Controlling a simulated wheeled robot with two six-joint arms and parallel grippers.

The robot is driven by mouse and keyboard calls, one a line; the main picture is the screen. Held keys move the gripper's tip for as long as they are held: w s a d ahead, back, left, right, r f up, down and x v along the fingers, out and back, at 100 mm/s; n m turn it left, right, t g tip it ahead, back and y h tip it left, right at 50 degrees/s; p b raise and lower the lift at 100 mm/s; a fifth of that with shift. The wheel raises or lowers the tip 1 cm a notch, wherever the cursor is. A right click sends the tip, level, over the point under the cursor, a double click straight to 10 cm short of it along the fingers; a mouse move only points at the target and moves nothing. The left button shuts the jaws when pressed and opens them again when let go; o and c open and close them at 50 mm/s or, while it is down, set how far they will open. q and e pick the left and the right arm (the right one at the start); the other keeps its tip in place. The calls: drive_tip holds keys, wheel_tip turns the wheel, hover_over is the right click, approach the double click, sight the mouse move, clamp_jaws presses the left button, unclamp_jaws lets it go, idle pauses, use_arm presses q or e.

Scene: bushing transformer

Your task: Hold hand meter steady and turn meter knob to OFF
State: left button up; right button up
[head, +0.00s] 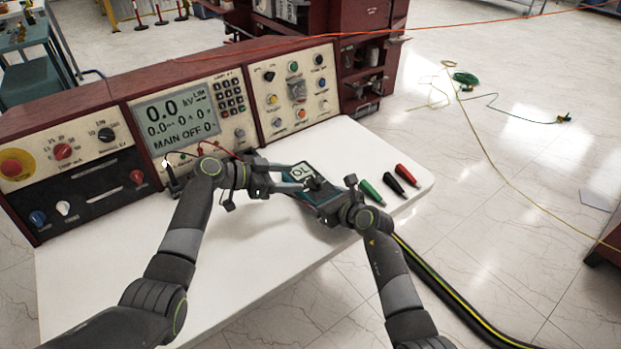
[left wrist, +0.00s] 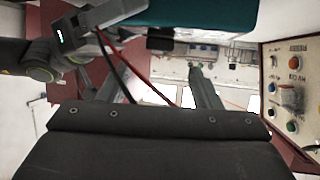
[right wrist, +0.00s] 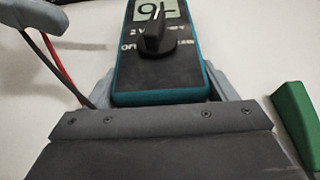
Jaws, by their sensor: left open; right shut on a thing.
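The hand meter (head: 327,194), dark with a teal edge and a lit screen, is held above the white table. My right gripper (right wrist: 160,90) is shut on its lower body, one finger on each side. The black knob (right wrist: 155,40) sits below the screen; its white pointer line faces the screen, and the OFF label is at its lower left. My left gripper (head: 298,180) is open beside the meter's left side, near the knob; contact cannot be told. In the left wrist view, the meter's teal side (left wrist: 200,14) is at the top, with the dark knob (left wrist: 160,38) below it.
Red and black leads (right wrist: 54,55) hang near my left gripper. Green, black and red probes (head: 370,190) lie on the table (head: 265,290) to the right. The control console (head: 185,110) stands behind. The table's front is clear.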

sight(314, 181)
use_arm(q)
drive_tip(key=shift+x, duration=3.5)
drive_tip(key=shift+s, duration=0.1)
drive_tip(key=c, duration=1)
drive_tip(key=shift+f, duration=0.1)
drive_tip(key=shift+s+d+n+t+y, duration=0.1)
drive_tip(key=shift+n+t+y, duration=0.25)
drive_tip(key=shift+n+t, duration=0.2)
drive_tip(key=shift+s+d+n+t+y, duration=0.1)
drive_tip(key=shift+n+t+y, duration=0.25)
drive_tip(key=shift+n+t, duration=0.15)
drive_tip(key=shift+s+n+t+y, duration=0.15)
drive_tip(key=shift+n+t+y, duration=1.4)
drive_tip(key=shift+n, duration=0.3)
drive_tip(key=shift+y, duration=0.25)
